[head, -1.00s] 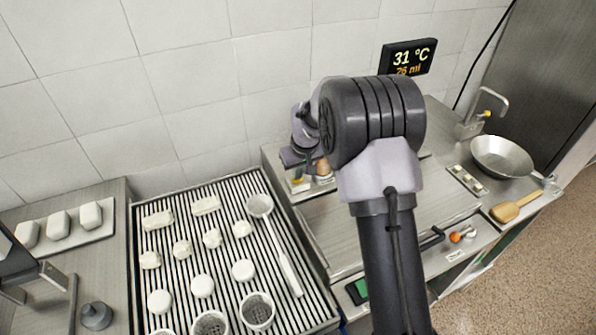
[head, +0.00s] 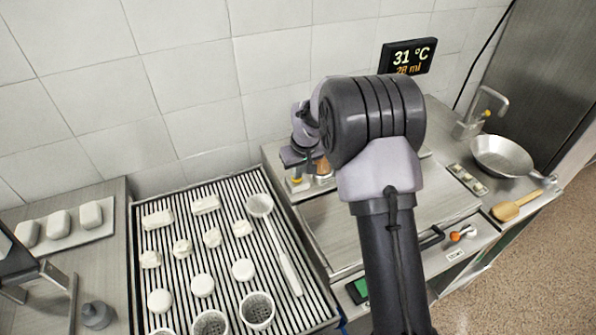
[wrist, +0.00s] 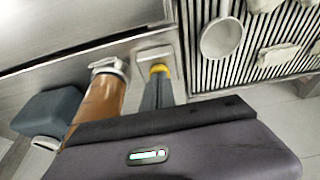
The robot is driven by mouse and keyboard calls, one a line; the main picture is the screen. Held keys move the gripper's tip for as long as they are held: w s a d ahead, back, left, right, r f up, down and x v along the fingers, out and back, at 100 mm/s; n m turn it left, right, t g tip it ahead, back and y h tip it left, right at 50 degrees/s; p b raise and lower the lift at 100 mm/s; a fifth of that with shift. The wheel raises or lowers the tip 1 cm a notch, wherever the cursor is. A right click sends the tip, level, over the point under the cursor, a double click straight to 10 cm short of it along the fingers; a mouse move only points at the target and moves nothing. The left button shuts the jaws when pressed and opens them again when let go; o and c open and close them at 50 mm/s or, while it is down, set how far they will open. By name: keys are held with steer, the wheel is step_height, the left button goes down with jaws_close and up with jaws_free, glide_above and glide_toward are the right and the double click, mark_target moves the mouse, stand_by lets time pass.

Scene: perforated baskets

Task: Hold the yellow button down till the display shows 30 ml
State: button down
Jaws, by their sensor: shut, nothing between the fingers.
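The yellow button (wrist: 159,69) sits on a small pale block beside the wooden-handled device; it also shows in the head view (head: 296,181). In the wrist view my gripper (wrist: 158,78) is shut and empty, its fingertips at the button and partly covering it. They look to be touching it; how far it is pressed cannot be seen. The black display (head: 407,57) on the wall reads 31 °C in white and 28 ml in orange. My arm hides part of the bench below the display.
A brown wooden cylinder (wrist: 102,98) stands close to the left of my fingers in the wrist view. A slatted rack (head: 185,277) with white pieces, perforated cups and a ladle (head: 260,206) lies left. A metal pan (head: 502,156) and a tap (head: 484,108) are right.

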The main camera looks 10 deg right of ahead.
steer(key=shift+s+f, duration=0.35)
steer(key=shift+f, duration=0.1)
steer(key=r+p, duration=0.2)
steer(key=r, duration=0.1)
steer(key=r+p, duration=0.1)
steer(key=shift+w+a+r, duration=0.15)
steer(key=shift+w, duration=0.1)
steer(key=p+v, duration=0.2)
steer(key=v, duration=0.8)
steer(key=shift+r, duration=0.3)
steer(key=shift+w, duration=0.1)
